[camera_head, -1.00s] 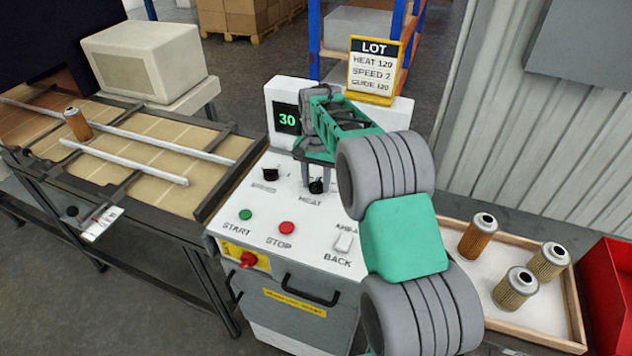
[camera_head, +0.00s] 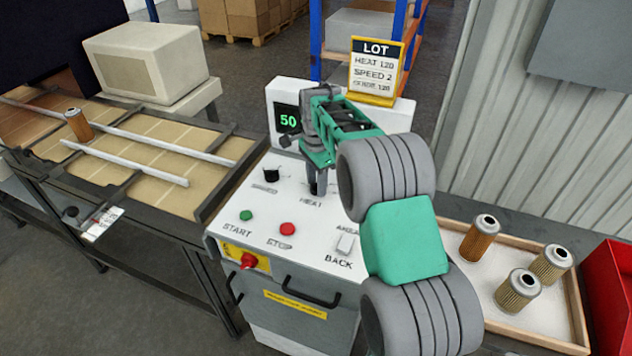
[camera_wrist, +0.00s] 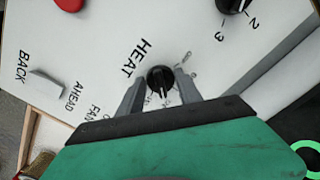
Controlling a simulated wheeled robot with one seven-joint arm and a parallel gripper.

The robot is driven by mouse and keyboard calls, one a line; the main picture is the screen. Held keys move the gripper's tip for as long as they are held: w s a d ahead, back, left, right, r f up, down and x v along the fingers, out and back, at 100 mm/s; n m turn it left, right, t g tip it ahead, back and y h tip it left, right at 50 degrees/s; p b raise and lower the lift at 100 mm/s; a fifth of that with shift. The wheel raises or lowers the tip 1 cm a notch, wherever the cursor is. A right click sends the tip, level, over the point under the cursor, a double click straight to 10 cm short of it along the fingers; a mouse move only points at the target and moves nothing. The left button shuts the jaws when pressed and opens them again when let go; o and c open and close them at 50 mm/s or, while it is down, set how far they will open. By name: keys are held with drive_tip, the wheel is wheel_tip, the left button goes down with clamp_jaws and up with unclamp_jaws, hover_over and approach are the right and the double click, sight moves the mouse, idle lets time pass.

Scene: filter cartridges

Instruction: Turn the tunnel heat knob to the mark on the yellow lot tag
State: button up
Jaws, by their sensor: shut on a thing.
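The black heat knob (camera_wrist: 160,79) sits on the white panel above the word HEAT; in the head view my gripper (camera_head: 316,186) mostly hides it. My gripper (camera_wrist: 159,92) is shut on the knob, one finger on each side, in the wrist view. The small scale marks round the knob are partly covered and hard to read. The green display (camera_head: 288,120) reads 50. The yellow lot tag (camera_head: 375,71) stands behind the panel and reads HEAT 120, SPEED 2 and a blurred GUIDE line that looks like 120.
The speed knob (camera_head: 271,175) is left of the heat knob. A green start button (camera_head: 246,215), a red stop button (camera_head: 287,229) and a rocker switch (camera_head: 345,243) lie nearer the front. A tray (camera_head: 574,300) with several cartridges stands right, a conveyor (camera_head: 215,180) left.

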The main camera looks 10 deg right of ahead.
drive_tip(key=shift+w+r, duration=0.1)
idle(0.4)
drive_tip(key=o, duration=1.3)
drive_tip(key=shift+o, duration=0.2)
wheel_tip(320, 180, up, 8)
drive_tip(key=shift+f+b, duration=0.15)
drive_tip(key=shift+b, duration=0.45)
